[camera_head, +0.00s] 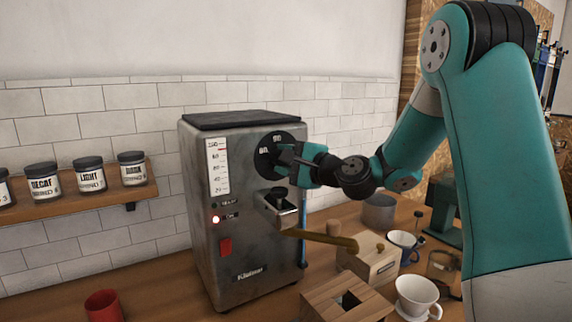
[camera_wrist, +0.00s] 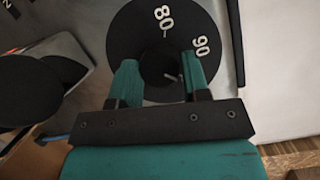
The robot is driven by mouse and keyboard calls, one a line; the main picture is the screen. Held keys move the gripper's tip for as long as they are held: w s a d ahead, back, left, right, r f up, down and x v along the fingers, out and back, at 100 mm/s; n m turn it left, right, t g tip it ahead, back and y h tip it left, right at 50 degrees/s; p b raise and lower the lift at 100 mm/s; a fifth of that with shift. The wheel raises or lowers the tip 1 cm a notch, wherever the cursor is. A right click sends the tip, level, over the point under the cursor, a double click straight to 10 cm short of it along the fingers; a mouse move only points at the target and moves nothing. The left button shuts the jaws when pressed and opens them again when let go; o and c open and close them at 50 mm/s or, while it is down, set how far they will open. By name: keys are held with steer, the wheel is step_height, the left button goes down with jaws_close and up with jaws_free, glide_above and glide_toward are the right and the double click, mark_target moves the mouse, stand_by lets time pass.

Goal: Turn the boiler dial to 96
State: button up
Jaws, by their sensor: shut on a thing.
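The boiler dial (camera_head: 264,152) is a round black disc with white numbers on the front of the grey metal boiler (camera_head: 205,259). In the wrist view the dial (camera_wrist: 123,37) shows 80 near the top and 90 to its right. My gripper (camera_head: 288,157) is at the dial, its fingers shut on the dial's central knob. In the wrist view the two teal fingers of my gripper (camera_wrist: 162,76) stand either side of the dark knob. A white scale with numbers (camera_head: 218,165) sits left of the dial. A red light glows below it. The exact setting is not readable.
A portafilter with a brass handle (camera_head: 322,239) sticks out below my gripper. Wooden boxes (camera_head: 345,299), a white dripper (camera_head: 417,295) and cups stand to the right. A red cup (camera_head: 104,305) is at the left. Labelled jars (camera_head: 89,174) line a wall shelf (camera_head: 75,201).

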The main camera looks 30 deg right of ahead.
steer(key=shift+f+m+t, duration=0.1)
steer(key=shift+m+t, duration=0.2)
steer(key=shift+m, duration=0.9)
steer(key=shift+b, duration=0.3)
steer(key=o, duration=0.9)
steer(key=b+v, duration=1.7)
steer(key=b, duration=0.1)
steer(key=shift+s+f+b, duration=0.15)
steer(key=shift+s+b, duration=0.05)
steer(key=shift+b, duration=0.1)
